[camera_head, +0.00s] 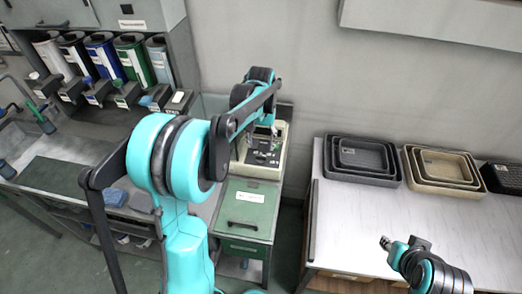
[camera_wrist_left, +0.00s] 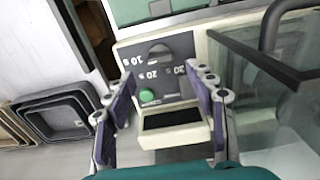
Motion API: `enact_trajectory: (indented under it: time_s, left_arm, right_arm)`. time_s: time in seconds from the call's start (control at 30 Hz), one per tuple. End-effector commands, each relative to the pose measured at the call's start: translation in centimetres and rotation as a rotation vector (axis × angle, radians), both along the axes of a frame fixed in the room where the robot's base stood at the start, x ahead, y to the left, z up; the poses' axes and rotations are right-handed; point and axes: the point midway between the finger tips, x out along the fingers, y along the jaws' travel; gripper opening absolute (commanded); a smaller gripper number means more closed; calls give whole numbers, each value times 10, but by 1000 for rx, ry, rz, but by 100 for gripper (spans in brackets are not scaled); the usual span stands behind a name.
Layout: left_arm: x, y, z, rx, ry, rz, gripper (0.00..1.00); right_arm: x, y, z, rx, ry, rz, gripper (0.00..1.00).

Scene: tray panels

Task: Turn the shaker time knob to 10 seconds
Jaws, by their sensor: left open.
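The shaker (camera_head: 274,172) is a cream box at the back of the left counter, partly hidden behind my left arm. In the left wrist view its dark panel (camera_wrist_left: 180,44) carries a dark round time knob (camera_wrist_left: 159,53), with 10 s, 20 s and 30 s marks upside down around it. Which mark the knob points to is unclear. A green button (camera_wrist_left: 147,96) sits beside the marks. My left gripper (camera_wrist_left: 160,73) is open and empty, its fingers on either side of the panel, apart from the knob. My right gripper (camera_head: 398,244) is at the lower right, away from the shaker.
A green drawer unit (camera_head: 245,210) stands in front of the shaker. Dark trays (camera_head: 360,178) and beige trays (camera_head: 440,186) sit on the white table at right. Its front is clear. Several dispensers (camera_head: 100,62) line the back left. A clear-walled case (camera_wrist_left: 268,85) is close to the left gripper.

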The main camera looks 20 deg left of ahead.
Motion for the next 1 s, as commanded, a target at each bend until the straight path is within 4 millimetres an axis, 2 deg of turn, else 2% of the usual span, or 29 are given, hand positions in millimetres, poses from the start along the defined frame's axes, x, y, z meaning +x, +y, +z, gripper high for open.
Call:
enact_trajectory:
  time_s: [0.1,0.33,0.9,1.0]
  left_arm:
    - [0,0,26,0,0,0,55]
    - [0,0,55,0,0,0,55]
    - [0,0,60,0,-1,-1,55]
    - [-6,-4,62,2,-14,-7,55]
  right_arm:
    - [0,0,0,0,0,0,31]
    - [0,0,0,0,0,0,31]
    - [0,0,0,0,0,0,31]
    - [0,0,-1,0,0,0,31]
